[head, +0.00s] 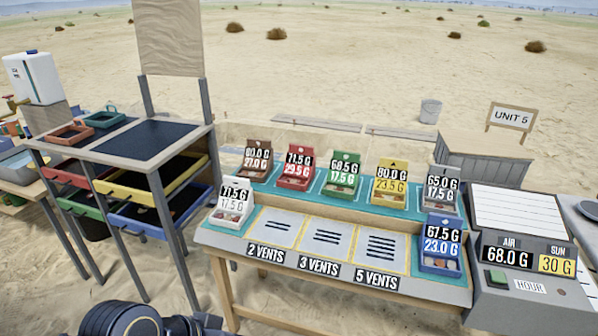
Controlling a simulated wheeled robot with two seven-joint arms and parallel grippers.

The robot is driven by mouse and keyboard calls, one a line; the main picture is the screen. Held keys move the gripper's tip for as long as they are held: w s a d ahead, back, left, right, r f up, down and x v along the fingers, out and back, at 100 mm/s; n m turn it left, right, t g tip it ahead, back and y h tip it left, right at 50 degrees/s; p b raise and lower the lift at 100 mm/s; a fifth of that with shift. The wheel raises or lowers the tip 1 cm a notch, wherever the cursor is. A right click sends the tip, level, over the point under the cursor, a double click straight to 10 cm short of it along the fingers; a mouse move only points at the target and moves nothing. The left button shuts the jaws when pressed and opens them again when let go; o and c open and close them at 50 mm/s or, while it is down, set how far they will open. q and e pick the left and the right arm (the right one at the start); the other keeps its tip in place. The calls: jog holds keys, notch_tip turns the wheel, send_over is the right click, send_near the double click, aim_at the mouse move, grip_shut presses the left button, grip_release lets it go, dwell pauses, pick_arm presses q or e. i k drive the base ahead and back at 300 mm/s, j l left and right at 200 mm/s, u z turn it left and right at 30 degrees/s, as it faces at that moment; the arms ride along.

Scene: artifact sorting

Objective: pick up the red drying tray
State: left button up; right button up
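A small red tray (295,172) with a raised back card reading 71.5 G over 29.5 G stands on the teal back strip of the table, between a brown tray (256,167) and a green tray (342,180). Other red trays are at the left: a small orange-red open tray (70,134) on top of the rack and a larger red drawer-like tray (66,174) in the rack's upper left slot. A dark rounded part of my own arm shows at the bottom left edge. Neither gripper's fingers are in view.
Yellow (390,189), grey (441,190), white (233,203) and blue (440,250) small trays stand on the table (330,285). Three vent panels in its middle are empty. A grey control console (520,250) adjoins at right. The metal-legged rack (145,140) stands at left.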

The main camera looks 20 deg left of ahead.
aim_at(298, 173)
jog(key=u, duration=0.45)
jog(key=i+j+u, duration=0.25)
jog(key=i+u, duration=0.75)
jog(key=i, duration=0.85)
